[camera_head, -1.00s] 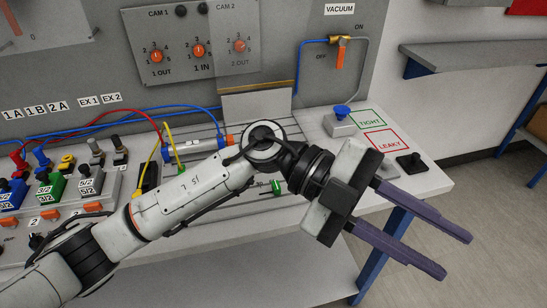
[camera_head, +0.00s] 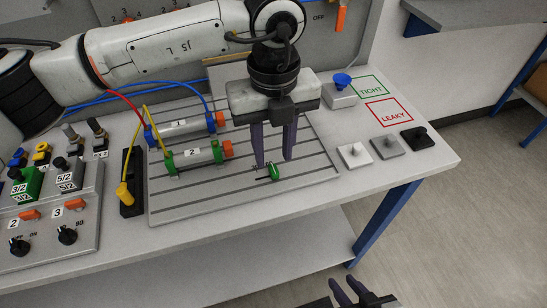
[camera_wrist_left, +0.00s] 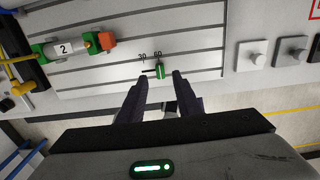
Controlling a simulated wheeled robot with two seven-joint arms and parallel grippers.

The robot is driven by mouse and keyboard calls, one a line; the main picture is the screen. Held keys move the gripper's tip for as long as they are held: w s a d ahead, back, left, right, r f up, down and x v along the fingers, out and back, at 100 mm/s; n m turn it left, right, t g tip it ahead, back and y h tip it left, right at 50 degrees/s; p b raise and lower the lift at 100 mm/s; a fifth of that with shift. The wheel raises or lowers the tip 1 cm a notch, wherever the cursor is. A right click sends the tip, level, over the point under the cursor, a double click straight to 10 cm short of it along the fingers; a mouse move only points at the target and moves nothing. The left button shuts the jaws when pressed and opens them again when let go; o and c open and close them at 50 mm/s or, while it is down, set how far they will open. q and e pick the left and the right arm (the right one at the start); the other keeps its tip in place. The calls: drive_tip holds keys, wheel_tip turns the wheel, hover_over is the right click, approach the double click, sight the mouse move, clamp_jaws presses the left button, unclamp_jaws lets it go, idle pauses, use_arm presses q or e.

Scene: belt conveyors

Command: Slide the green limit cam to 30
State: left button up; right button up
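The green limit cam (camera_head: 275,171) sits on the grey slotted plate (camera_head: 215,207), near its front right. In the left wrist view the cam (camera_wrist_left: 161,71) stands at the 60 mark (camera_wrist_left: 157,54), with the 30 mark (camera_wrist_left: 142,57) just left of it. My left gripper (camera_head: 274,162) points down over the cam. It is open and empty, with its fingertips to either side of the cam in the picture; in the left wrist view the fingers (camera_wrist_left: 157,80) show no clear contact. My right gripper (camera_head: 352,292) is open and empty at the bottom edge, below the table's front.
Cylinders 1 (camera_head: 182,127) and 2 (camera_head: 192,156) lie on the plate left of the cam. Several square knobs, including a white one (camera_head: 354,154), stand to the right. A valve panel (camera_head: 57,205) is at the left. The plate in front of the cam is clear.

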sight(273, 168)
use_arm(q)
drive_tip(key=shift+f, duration=2.1)
clamp_jaws()
